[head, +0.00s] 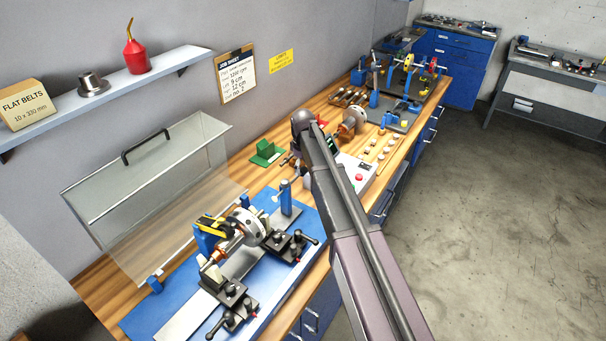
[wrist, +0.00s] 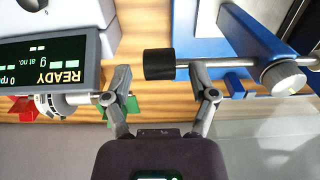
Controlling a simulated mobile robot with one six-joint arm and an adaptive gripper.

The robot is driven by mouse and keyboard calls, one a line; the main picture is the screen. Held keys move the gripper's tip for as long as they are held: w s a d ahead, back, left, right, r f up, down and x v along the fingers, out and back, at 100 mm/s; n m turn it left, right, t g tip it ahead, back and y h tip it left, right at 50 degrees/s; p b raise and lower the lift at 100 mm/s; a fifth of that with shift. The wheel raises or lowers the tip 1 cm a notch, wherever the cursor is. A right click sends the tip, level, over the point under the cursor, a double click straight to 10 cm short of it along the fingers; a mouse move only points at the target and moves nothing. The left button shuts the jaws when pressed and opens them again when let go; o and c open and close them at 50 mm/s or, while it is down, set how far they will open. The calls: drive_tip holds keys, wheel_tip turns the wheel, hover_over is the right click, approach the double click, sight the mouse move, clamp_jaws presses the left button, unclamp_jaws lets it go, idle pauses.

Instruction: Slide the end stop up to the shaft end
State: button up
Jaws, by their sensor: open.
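The end stop shows in the wrist view as a black cylindrical tip (wrist: 158,64) on a steel rod, with a round grey knob (wrist: 283,78) beside a blue post. In the head view its blue post (head: 286,197) stands at the right end of the blue machine bed. My gripper (wrist: 161,70) is open, its fingers spread left and right of the black tip with gaps on both sides. The rotor with its shaft (head: 248,226) rests across the stands in the head view; the shaft end cannot be made out. My arm hides most of the gripper in the head view.
A display unit reading READY (wrist: 60,72) is at the wrist view's left. A raised clear cover (head: 150,175) stands behind the machine. Black clamps with levers (head: 285,245) sit at the bed's front.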

drive_tip(key=shift+f+b, duration=0.3)
drive_tip(key=shift+f, duration=0.25)
